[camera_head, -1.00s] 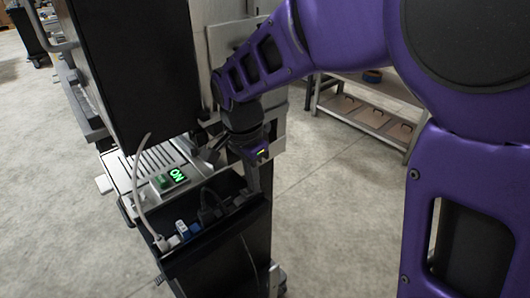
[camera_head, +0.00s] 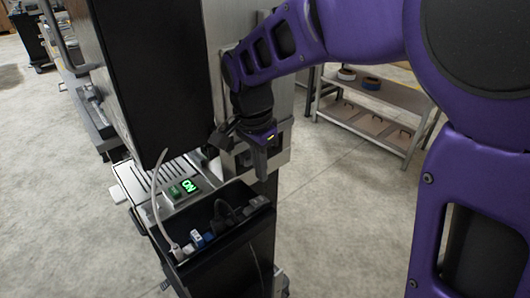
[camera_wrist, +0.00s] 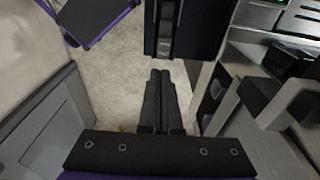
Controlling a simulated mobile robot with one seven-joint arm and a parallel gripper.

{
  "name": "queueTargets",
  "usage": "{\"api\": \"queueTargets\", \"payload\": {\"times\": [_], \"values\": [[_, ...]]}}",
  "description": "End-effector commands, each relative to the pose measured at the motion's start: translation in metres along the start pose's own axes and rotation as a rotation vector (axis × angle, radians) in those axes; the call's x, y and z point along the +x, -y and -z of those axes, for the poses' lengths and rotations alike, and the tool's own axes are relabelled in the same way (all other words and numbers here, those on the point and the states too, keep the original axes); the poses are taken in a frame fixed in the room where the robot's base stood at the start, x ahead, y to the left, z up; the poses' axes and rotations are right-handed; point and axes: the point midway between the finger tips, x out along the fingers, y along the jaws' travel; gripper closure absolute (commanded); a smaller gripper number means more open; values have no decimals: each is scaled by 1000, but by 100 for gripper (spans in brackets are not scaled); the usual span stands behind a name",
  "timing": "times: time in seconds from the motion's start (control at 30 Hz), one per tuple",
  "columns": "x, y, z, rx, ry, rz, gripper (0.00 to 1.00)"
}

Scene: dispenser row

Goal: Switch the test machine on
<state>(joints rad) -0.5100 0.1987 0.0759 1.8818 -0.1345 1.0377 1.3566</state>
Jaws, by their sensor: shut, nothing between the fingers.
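The test machine (camera_head: 146,80) is a tall dark cabinet with a slotted metal ledge at its foot. On the ledge a display (camera_head: 190,186) reads "ON" in bright green. A smaller green panel (camera_head: 174,191) sits beside it. My gripper (camera_wrist: 160,76) is shut and empty, its two black fingers side by side in the wrist view. In the head view the hand is above and to the right of the display, in front of a metal panel (camera_head: 212,50). The fingertips are hard to make out there, and I cannot tell whether they touch anything.
A black bin (camera_head: 225,240) with plugs and cables stands just below the ledge. A white cable (camera_head: 158,200) hangs in front of the machine. A low shelf rack (camera_head: 375,88) with rolls of tape is at the back right. The floor between is clear.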

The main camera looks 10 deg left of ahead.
Motion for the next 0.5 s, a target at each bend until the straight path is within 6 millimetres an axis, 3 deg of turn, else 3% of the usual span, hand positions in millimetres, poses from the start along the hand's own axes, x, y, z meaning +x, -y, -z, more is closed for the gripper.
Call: {"api": "queueTargets", "payload": {"times": [0.2,0.5], "values": [[-46,0,13,3,-1,1,100],[-72,-1,20,1,0,-2,100]]}}
